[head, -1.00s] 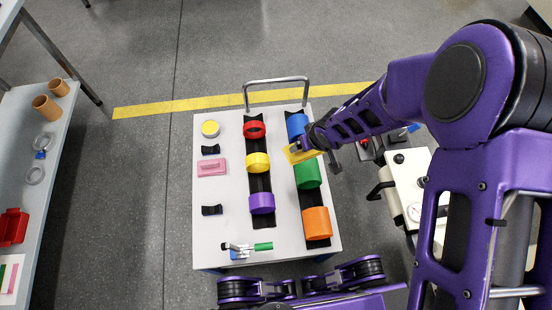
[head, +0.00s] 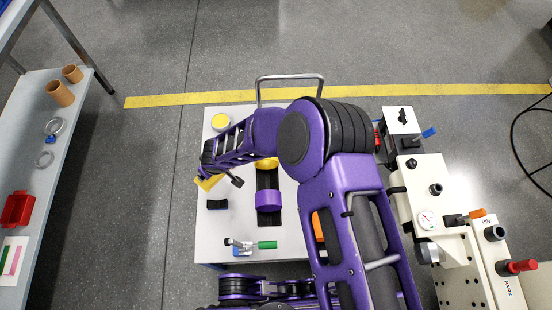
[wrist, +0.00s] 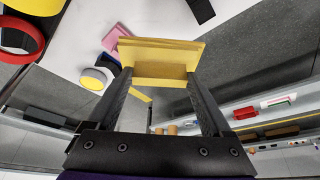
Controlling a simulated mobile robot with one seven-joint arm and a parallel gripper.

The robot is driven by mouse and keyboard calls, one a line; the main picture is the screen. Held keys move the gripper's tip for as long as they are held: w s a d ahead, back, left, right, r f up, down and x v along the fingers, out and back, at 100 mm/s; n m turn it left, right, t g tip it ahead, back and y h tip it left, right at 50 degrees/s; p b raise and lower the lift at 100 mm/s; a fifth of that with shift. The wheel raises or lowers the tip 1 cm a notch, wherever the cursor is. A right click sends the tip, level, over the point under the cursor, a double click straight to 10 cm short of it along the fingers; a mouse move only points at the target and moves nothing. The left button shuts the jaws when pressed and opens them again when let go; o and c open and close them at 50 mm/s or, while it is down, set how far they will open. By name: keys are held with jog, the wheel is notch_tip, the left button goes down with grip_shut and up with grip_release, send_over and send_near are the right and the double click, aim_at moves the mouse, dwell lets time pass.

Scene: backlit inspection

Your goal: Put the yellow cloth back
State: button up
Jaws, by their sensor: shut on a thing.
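My gripper (head: 220,178) is shut on the yellow cloth (head: 208,183), a folded flat piece held above the cart's left edge. In the wrist view the cloth (wrist: 160,62) spans between the two fingers. The white cart top (head: 228,225) lies below. A black holder (head: 217,204) sits on it just below the cloth in the head view. The pink piece (wrist: 116,40) shows behind the cloth in the wrist view; my arm hides it in the head view.
A shelf (head: 75,150) with cups, rings and a red bin stands left, across clear floor. A white machine (head: 430,200) stands right.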

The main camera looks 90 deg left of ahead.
aim_at(216, 177)
jog(key=shift+f+b, duration=0.35)
jog(key=shift+f, duration=2.65)
jog(key=shift+f, duration=0.15)
jog(key=shift+f, duration=0.5)
jog(key=o, duration=1)
jog(key=v, duration=1.3)
jog(key=shift+s+r, duration=0.1)
